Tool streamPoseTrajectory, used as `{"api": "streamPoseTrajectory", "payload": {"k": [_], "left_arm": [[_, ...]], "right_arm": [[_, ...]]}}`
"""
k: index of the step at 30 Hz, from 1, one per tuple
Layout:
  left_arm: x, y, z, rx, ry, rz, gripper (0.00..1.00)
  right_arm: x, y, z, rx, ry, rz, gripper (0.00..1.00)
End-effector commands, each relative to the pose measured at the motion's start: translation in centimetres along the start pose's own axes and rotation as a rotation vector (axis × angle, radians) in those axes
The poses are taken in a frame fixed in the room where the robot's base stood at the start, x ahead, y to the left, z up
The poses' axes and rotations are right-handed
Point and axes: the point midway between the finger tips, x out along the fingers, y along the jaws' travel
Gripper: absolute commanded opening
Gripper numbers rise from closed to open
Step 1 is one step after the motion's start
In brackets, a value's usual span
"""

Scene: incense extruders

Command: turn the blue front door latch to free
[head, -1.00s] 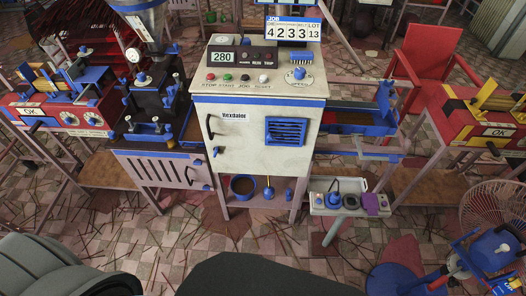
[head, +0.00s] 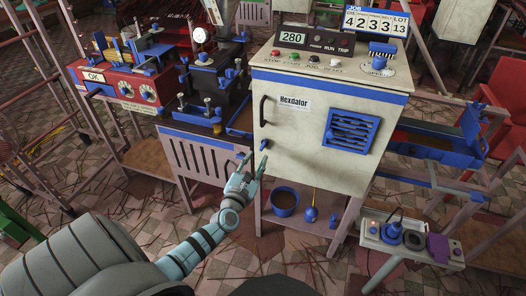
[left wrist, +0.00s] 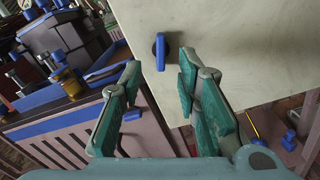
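The blue latch (head: 264,145) sits low on the left edge of the white cabinet's front door (head: 300,150), below a black handle. In the left wrist view the latch (left wrist: 160,52) is a blue bar standing nearly upright on a dark round base. My left gripper (head: 256,161) is in front of the door, just below and left of the latch. In the left wrist view its green-padded fingers (left wrist: 158,78) are apart, with the latch ahead between and slightly above the tips. Nothing is held, and contact is not visible. My right gripper is out of view.
A slatted panel (head: 195,157) stands left of the cabinet; a small blue knob (left wrist: 132,115) shows behind the left finger. A small control stand (head: 455,250) is at lower right. Open floor lies in front.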

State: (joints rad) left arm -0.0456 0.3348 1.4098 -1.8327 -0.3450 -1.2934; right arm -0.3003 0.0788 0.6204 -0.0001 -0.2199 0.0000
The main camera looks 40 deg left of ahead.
Motion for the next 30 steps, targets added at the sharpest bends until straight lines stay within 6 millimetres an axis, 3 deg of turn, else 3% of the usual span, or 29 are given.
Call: {"api": "streamPoseTrajectory", "payload": {"k": [3,9,19,20,25,30], "left_arm": [[3.4,-0.1,-0.4,-0.002,-0.001,0.002,0.30],[6.4,-0.1,-0.3,-0.003,0.002,0.000,0.30],[7.0,-0.1,-0.2,-0.004,0.003,-0.001,0.30],[7.0,-0.1,-0.2,-0.004,0.003,-0.001,0.28],[7.0,-0.1,-0.2,-0.004,0.003,-0.002,0.01],[6.9,-0.5,-0.1,-0.006,0.003,-0.003,0.00]], "right_arm": [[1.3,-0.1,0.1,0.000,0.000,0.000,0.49],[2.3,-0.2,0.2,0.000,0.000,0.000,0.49],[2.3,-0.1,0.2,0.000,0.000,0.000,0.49],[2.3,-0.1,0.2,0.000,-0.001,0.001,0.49],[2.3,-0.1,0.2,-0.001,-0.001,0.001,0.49],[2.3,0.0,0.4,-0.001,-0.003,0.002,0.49]]}}
